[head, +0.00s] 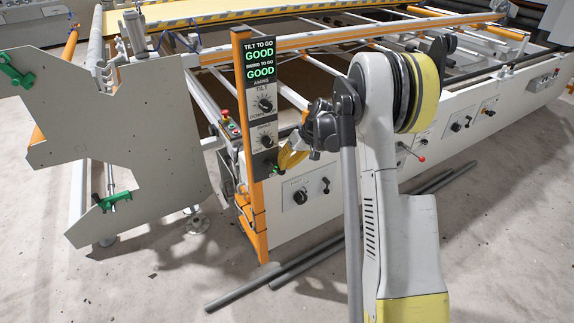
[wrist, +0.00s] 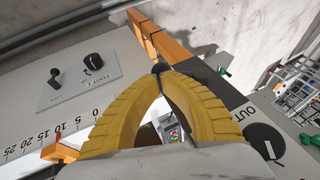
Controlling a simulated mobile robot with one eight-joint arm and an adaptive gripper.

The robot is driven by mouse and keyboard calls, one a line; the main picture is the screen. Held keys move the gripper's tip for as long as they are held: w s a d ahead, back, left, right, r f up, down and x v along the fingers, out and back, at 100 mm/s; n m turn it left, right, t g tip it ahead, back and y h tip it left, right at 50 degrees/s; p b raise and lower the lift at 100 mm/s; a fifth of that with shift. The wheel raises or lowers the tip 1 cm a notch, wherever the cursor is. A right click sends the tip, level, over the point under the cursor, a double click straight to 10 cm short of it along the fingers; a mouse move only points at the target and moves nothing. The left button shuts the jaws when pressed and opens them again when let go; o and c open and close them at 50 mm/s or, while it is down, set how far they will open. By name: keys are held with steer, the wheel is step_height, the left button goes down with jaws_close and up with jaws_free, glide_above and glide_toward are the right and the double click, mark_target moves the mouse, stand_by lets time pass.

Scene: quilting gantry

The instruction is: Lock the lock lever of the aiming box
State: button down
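The aiming box (head: 260,104) stands on an orange post.
The white gantry side panel (head: 300,196) with a knob and switch lies behind the post. A red-button control box (head: 230,127) is left of it. A grey plate (head: 115,150) with green handles stands at left. Grey tubes (head: 320,256) lie on the floor.

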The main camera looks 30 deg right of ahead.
mark_target(280, 172)
steer(key=shift+a+f, duration=0.3)
steer(key=shift+f, duration=0.6)
steer(key=shift+a+f+b, duration=0.45)
steer(key=shift+a+f, duration=0.15)
steer(key=shift+f, duration=0.1)
steer(key=shift+a+f, duration=0.1)
steer(key=shift+a, duration=0.05)
